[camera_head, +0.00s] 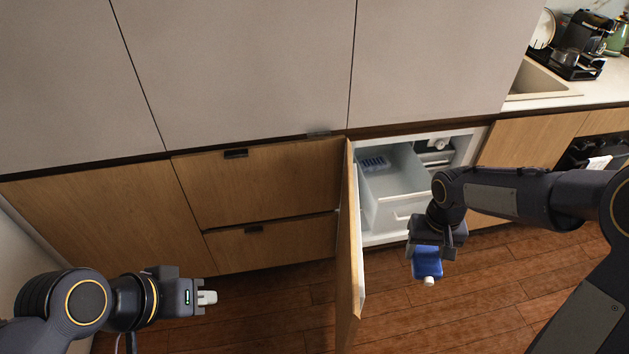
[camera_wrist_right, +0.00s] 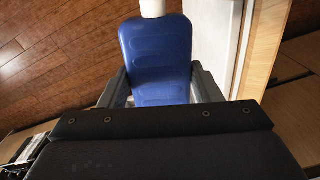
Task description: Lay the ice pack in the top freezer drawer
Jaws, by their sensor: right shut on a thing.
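The ice pack (camera_head: 427,263) is a blue flat slab with a white cap. My right gripper (camera_head: 432,246) is shut on it and holds it cap-down, in front of and to the right of the open freezer. In the right wrist view the blue ice pack (camera_wrist_right: 157,58) sits between both fingers, with its white cap at the top edge. The top freezer drawer (camera_head: 402,191) is a pale, see-through bin, pulled out. A small blue-and-white item (camera_head: 374,163) lies towards its back. My left gripper (camera_head: 207,297) is at the lower left, away from the freezer; its finger gap is unclear.
The freezer's wooden door (camera_head: 348,255) stands open, pointing towards me, left of the drawer. Closed wooden drawers (camera_head: 262,185) are further left. A counter with a sink (camera_head: 535,80) and coffee machine (camera_head: 583,40) is at the upper right. Wooden floor lies below the ice pack.

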